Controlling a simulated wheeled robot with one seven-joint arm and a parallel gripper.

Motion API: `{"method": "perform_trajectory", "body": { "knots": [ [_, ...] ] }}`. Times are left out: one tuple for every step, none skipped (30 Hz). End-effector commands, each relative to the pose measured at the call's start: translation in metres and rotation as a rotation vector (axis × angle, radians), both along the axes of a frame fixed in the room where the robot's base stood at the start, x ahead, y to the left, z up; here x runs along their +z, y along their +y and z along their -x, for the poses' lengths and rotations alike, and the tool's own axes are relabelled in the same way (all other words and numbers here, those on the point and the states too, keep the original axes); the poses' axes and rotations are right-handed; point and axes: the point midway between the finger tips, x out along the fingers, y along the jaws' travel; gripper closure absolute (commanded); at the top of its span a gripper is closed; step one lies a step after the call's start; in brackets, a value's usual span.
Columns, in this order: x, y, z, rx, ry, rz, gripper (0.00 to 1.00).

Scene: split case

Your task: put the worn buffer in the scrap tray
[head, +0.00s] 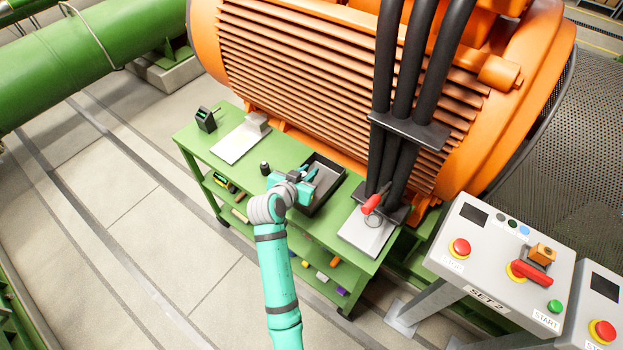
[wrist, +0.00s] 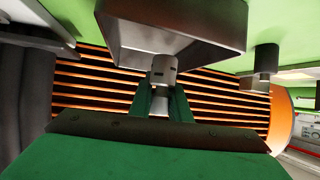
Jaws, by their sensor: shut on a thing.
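My gripper (head: 308,174) is at the dark scrap tray (head: 331,166) on the green bench, over its left part in the head view. In the wrist view, its green fingers (wrist: 164,100) are shut on a grey cylindrical buffer (wrist: 163,70) with small dark slots. The wrist view also shows the tray (wrist: 215,38) just behind the buffer; I cannot tell whether they touch. The arm and gripper hide the buffer in the head view. Whether it is worn cannot be told from its look.
A dark cylinder (head: 264,168) stands on the bench (head: 213,149) left of the tray. A pale plate with a block (head: 240,141) and a small black device (head: 205,119) are farther left. A plate with a red-handled item (head: 371,204) is right, beside thick black cables (head: 395,100).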

Motion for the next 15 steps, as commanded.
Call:
{"method": "perform_trajectory", "body": {
  "knots": [
    [-0.004,-0.002,-0.002,-0.001,0.001,0.0,1.0],
    [-0.005,-0.003,-0.003,0.0,0.0,0.001,1.0],
    [-0.006,-0.004,-0.004,0.001,0.0,0.0,1.0],
    [-0.007,-0.004,-0.004,0.001,0.0,0.0,1.0],
    [-0.008,-0.005,-0.004,0.001,0.0,0.0,1.0],
    [-0.01,-0.006,-0.005,0.0,0.0,0.0,1.0],
    [-0.012,-0.008,-0.006,0.0,0.001,0.0,1.0],
    [-0.015,-0.009,-0.007,0.0,0.001,0.0,1.0],
    [-0.019,-0.012,-0.009,0.0,0.001,0.0,1.0],
    [-0.024,-0.011,-0.009,0.0,0.003,0.0,1.0],
    [-0.028,-0.011,-0.008,0.001,0.003,0.0,1.0],
    [-0.034,-0.011,-0.008,0.002,0.003,0.001,1.0],
    [-0.039,-0.01,-0.008,0.002,0.003,0.001,1.0],
    [-0.042,-0.01,-0.008,0.002,0.002,0.0,1.0],
    [-0.045,-0.01,-0.009,0.002,0.001,0.0,1.0]
  ]
}}
